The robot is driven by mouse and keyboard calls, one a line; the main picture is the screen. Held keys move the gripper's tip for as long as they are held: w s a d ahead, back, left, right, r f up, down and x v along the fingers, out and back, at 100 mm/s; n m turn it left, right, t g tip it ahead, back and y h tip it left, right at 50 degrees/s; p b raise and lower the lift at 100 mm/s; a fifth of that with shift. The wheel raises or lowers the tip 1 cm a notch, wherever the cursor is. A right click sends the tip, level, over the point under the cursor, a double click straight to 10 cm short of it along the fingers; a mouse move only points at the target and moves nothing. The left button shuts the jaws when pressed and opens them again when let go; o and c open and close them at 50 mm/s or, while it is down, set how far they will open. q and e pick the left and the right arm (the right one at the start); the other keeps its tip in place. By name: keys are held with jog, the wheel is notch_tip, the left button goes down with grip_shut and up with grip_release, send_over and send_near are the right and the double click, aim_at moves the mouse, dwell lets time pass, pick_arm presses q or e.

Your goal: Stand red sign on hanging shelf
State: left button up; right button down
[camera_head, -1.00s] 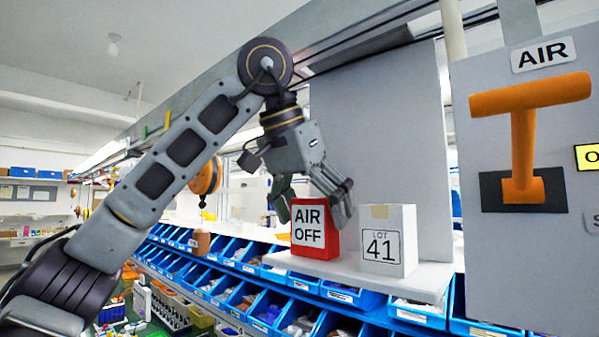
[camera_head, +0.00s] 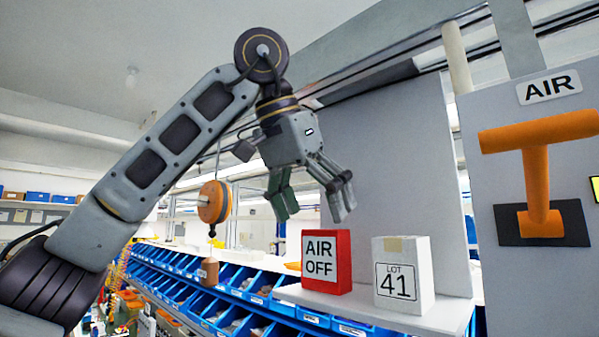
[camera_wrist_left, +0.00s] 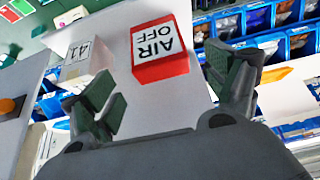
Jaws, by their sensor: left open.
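The red sign (camera_head: 343,262), with a white "AIR OFF" face, stands upright on the white hanging shelf (camera_head: 445,318), left of a white box. My left gripper (camera_head: 312,208) is open and empty, a little above the sign and apart from it. In the left wrist view the red sign (camera_wrist_left: 162,70) appears beyond the two spread fingers of my left gripper (camera_wrist_left: 170,100), clear of both, on the white shelf (camera_wrist_left: 160,118). My right gripper is not in view.
A white "LOT 41" box (camera_head: 418,270) stands close to the right of the sign. An orange T-handle (camera_head: 537,160) sits on the grey "AIR" panel at the right. Blue bins (camera_head: 225,300) line the area below the shelf. An orange reel (camera_head: 214,202) hangs at left.

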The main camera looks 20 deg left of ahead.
pick_arm(q)
jog(key=shift+v, duration=2.9)
